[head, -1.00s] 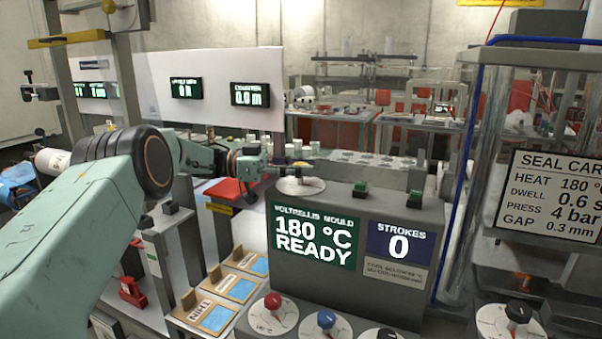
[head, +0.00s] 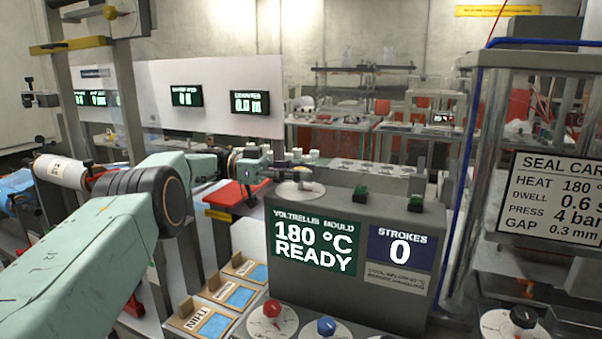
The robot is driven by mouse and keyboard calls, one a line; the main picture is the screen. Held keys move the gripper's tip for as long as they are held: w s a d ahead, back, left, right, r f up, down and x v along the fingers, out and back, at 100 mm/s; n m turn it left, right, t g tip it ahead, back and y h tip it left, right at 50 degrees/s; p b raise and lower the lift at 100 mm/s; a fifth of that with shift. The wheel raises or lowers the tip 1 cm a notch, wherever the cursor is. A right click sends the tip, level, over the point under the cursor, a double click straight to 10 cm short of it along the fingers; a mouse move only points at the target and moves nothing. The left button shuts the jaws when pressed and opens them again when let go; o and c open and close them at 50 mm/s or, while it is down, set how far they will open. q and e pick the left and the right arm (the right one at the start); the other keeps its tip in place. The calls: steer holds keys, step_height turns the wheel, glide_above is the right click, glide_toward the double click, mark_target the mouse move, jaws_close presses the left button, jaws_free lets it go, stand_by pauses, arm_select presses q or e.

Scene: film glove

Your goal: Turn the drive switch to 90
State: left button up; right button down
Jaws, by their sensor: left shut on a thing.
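My left arm comes in from the left, and my left gripper (head: 284,165) is at a pale round dial (head: 299,190) behind the top edge of the grey mould console. The gripper is shut on the small knob of this dial, which is mostly hidden by the fingers. I cannot read any marks on the dial, nor tell for certain that it is the drive switch. My right gripper is not in view.
The console's green screen (head: 313,241) reads 180 °C READY, and its blue STROKES screen (head: 399,249) reads 0. A red knob (head: 272,308) and a blue knob (head: 326,325) are in front. A clear-walled machine with a seal card (head: 555,196) stands right.

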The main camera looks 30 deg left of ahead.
arm_select(q)
steer(key=shift+a+r, duration=0.1)
steer(key=shift+r, duration=0.3)
steer(key=o, duration=1.1)
steer(key=shift+f, duration=0.15)
steer(key=shift+o, duration=0.4)
steer(key=shift+f, duration=0.1)
step_height(320, 180, up, 10)
steer(key=shift+f, duration=0.1)
